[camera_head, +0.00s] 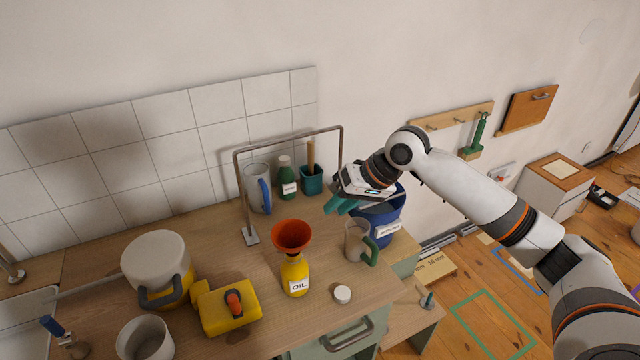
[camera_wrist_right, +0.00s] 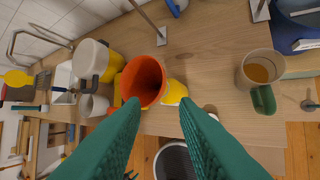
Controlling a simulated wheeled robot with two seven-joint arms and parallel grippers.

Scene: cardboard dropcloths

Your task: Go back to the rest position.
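My right arm comes in from the right in the head view, with its gripper (camera_head: 345,205) above the back right of the workbench. In the right wrist view its two teal fingers (camera_wrist_right: 158,110) are apart with nothing held between them. An orange funnel (camera_head: 291,235) sits in the top of the yellow OIL bottle (camera_head: 294,275), which stands upright. The funnel also shows in the wrist view (camera_wrist_right: 145,80), beyond the left finger. My left gripper is not in view.
A mug (camera_head: 357,240) with a green handle, holding brown liquid, and a blue bin (camera_head: 385,225) stand near the right gripper. A white cap (camera_head: 342,294), yellow can (camera_head: 226,308) and metal frame (camera_head: 240,180) are on the bench (camera_head: 265,335). Open floor lies right.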

